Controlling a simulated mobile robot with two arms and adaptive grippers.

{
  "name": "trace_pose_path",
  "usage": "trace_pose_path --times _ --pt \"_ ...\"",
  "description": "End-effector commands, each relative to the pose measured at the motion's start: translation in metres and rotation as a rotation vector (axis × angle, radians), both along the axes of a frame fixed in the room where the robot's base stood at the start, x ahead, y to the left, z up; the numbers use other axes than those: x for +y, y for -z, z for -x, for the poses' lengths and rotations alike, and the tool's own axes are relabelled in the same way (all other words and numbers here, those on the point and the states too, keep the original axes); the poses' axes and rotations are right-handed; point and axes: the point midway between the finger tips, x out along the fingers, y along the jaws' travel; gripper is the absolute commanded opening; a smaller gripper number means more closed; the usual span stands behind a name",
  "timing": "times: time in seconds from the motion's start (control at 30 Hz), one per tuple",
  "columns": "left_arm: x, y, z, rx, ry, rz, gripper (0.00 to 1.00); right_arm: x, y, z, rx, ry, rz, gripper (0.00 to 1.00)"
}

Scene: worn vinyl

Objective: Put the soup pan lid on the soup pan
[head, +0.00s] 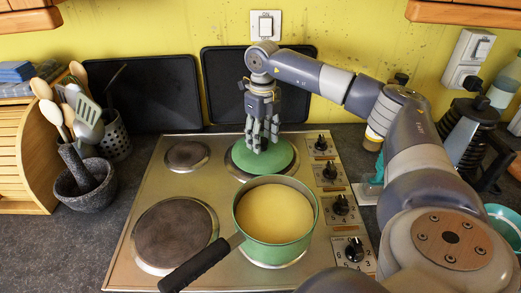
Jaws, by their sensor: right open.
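The soup pan (310,222) is green, filled with pale yellow soup and uncovered. It stands on the front right burner, its black handle (205,266) pointing to the front left. The green soup pan lid (279,160) lies on the back right burner, behind the pan. My right gripper (264,143) points down over the lid, its fingers open and spread at the lid's middle. The fingers hide the lid's middle and any knob there; I cannot tell whether they touch it. My left gripper is not in view.
The steel hob (142,226) has two empty burners on the left and several knobs along its right side. A stone mortar (85,185) and a utensil holder (116,140) stand at left. Black trays (155,95) lean on the back wall. A dark-handled kettle-like item (470,130) stands right.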

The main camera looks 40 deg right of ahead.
Motion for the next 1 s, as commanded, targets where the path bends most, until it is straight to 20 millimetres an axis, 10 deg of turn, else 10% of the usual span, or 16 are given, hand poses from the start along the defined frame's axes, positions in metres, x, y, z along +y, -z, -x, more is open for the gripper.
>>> trace_pose_path --times 0.2,0.4,1.0 --pt "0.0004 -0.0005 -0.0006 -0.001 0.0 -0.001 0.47 0.0002 0.0001 -0.0001 0.0 -0.001 0.0 0.46" --pt "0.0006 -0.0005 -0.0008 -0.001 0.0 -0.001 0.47 0.0001 0.0 -0.0001 0.0 -0.001 0.0 0.01" --pt "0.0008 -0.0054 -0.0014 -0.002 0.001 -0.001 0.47 0.0001 -0.006 -0.0003 -0.001 0.0 0.0 0.0"
